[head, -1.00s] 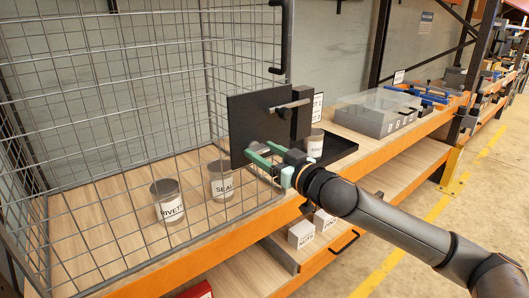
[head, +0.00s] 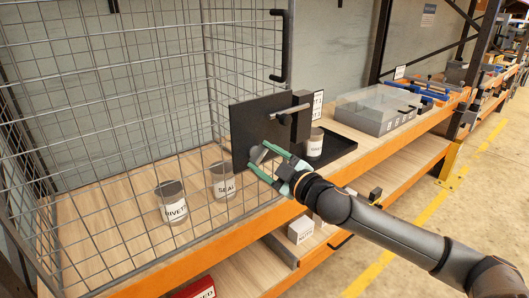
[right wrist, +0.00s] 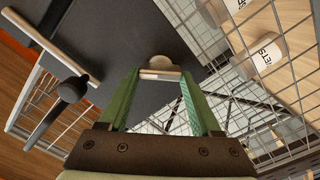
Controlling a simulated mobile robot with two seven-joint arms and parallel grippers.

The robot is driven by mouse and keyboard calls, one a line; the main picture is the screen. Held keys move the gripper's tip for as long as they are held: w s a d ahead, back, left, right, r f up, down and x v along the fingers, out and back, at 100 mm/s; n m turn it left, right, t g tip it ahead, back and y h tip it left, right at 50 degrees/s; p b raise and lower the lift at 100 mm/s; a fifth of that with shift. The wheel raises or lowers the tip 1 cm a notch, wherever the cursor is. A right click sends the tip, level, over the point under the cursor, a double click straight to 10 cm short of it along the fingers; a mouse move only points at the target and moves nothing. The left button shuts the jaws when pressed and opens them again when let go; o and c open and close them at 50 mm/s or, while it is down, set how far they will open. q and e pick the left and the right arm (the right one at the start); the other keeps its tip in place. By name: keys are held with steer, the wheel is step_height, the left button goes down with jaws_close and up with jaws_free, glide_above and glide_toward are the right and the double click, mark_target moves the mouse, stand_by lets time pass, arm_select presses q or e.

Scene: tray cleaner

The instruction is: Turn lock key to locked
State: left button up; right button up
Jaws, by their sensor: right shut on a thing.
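The lock key (right wrist: 160,70) is a small silver knob on the dark upright panel (head: 245,122). It also shows in the head view (head: 257,153), partly hidden by my fingers. My right gripper (head: 262,158) reaches in from the right. Its green fingers are shut on the lock key, one on either side of it in the right wrist view (right wrist: 160,80). A silver bar (head: 291,112) runs across a dark block at the panel's right edge. My left gripper is not in view.
A wire mesh cage (head: 150,110) stands left of the panel, with two labelled cups (head: 172,200) behind its mesh. Right of the panel are a black tray (head: 338,149) holding a cup (head: 315,143) and a clear-lidded box (head: 380,110). An orange shelf edge (head: 240,235) runs below.

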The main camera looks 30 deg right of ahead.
steer(key=n+p, duration=0.1)
steer(key=n, duration=0.3)
steer(key=shift+n+p, duration=0.3)
steer(key=shift+p, duration=0.1)
steer(key=shift+a+f+n+p, duration=0.15)
steer(key=shift+n+p, duration=0.6)
steer(key=shift+n, duration=1.55)
steer(key=shift+f, duration=0.1)
steer(key=o, duration=1.4)
steer(key=shift+s, duration=0.1)
